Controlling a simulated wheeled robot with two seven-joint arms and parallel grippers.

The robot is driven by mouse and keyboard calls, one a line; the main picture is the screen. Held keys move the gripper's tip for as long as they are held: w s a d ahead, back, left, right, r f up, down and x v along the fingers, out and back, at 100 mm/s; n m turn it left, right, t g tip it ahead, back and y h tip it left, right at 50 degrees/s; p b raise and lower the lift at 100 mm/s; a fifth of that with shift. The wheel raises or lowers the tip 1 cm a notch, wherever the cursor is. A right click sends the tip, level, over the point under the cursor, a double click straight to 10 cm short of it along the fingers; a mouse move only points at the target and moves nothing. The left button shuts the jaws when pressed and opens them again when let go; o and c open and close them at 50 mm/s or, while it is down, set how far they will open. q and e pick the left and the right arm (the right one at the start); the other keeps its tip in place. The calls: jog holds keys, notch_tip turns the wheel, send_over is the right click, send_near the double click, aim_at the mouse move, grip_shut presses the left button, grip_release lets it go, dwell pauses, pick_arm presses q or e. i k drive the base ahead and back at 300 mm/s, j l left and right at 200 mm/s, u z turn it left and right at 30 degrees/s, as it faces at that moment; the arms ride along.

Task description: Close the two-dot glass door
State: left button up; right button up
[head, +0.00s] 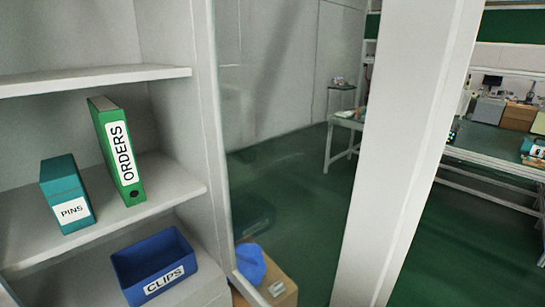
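A glass door (400,150) with a white frame stands open at the right side of a light grey cabinet (185,130). Its wide white upright runs from top to bottom right of the middle of the head view, and I see the room through the clear pane. No dot mark shows on the part of the door in view, so I cannot tell whether it is the two-dot door. Neither of my grippers is in view.
The open shelves hold a green ORDERS binder (115,150), a teal PINS box (62,185) and a blue CLIPS bin (150,260). A cardboard box (275,275) with a blue item (250,262) sits low behind the pane. A workbench (495,145) stands at right; green floor (450,260) is open.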

aim_at(424, 49)
jog(key=i+l+u, duration=0.15)
jog(key=l+u, duration=0.25)
jog(key=i+l+u, duration=0.15)
jog(key=l+u, duration=1.55)
jog(key=k+l, duration=0.3)
jog(key=k, duration=0.15)
jog(key=k+l+u, duration=0.15)
jog(key=k+l, duration=0.15)
jog(key=k, duration=0.2)
